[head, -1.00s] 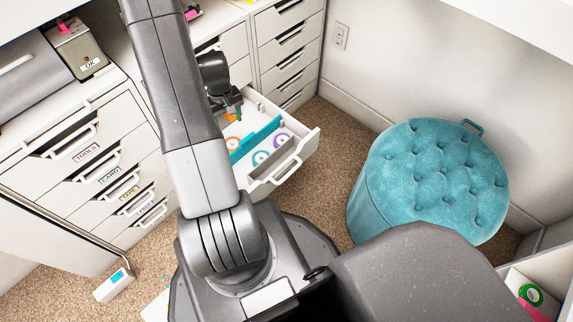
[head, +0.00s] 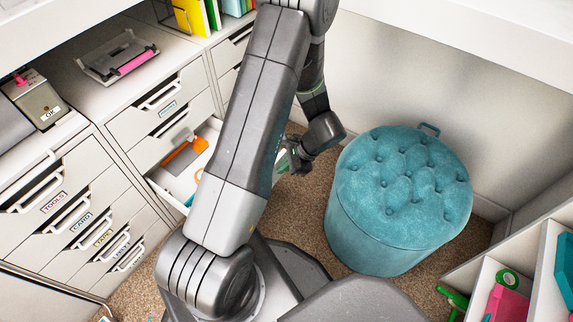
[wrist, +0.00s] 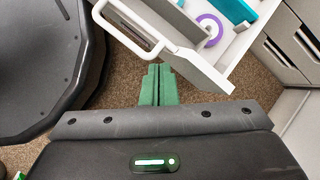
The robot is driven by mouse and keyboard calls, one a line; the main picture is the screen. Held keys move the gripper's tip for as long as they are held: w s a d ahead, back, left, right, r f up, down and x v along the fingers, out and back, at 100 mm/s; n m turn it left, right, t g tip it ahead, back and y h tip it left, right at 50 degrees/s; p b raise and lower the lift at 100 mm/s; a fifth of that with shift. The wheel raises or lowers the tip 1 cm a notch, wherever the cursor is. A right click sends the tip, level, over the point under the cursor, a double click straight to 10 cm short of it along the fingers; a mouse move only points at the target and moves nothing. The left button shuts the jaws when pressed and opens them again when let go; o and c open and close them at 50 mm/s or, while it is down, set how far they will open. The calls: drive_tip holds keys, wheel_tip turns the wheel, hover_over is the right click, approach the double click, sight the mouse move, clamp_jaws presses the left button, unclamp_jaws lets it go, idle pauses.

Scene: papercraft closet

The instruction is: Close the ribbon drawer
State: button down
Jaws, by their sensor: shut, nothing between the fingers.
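The ribbon drawer (head: 178,184) is pulled out of the white cabinet in the head view, with an orange item in it; my arm hides its middle and most of its front. In the wrist view the drawer's white front with its loop handle (wrist: 128,32) is at the top, with a purple ribbon roll (wrist: 209,29) and teal dividers inside. My gripper (head: 297,162) is to the right of the drawer in the head view. Its green fingers (wrist: 159,72) are together and empty in the wrist view, just outside the drawer front, with no clear contact.
A teal tufted stool (head: 400,195) stands on the carpet to the right of my gripper. A labelled drawer cabinet (head: 75,205) is at the left. A white bin unit with a green tape roll (head: 508,279) is at the lower right. Carpet shows between drawer and stool.

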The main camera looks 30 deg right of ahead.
drive_tip(key=s+d+r+m+t+h, duration=0.2)
drive_tip(key=s+d+m+t, duration=0.4)
drive_tip(key=m, duration=0.3)
drive_tip(key=w+a+f+g+b, duration=0.1)
drive_tip(key=w+a+f+b, duration=0.2)
drive_tip(key=w+f, duration=0.3)
drive_tip(key=shift+w+a+f+b, duration=0.25)
drive_tip(key=shift+w+a+b, duration=0.2)
drive_tip(key=shift+w, duration=1.25)
drive_tip(key=w+a, duration=0.3)
drive_tip(key=w, duration=0.6)
drive_tip(key=w+a, duration=0.4)
drive_tip(key=w, duration=0.5)
drive_tip(key=w+a, duration=0.3)
drive_tip(key=w, duration=0.6)
drive_tip(key=shift+a, duration=0.35)
drive_tip(key=shift+s+d, duration=0.1)
drive_tip(key=shift+s, duration=0.05)
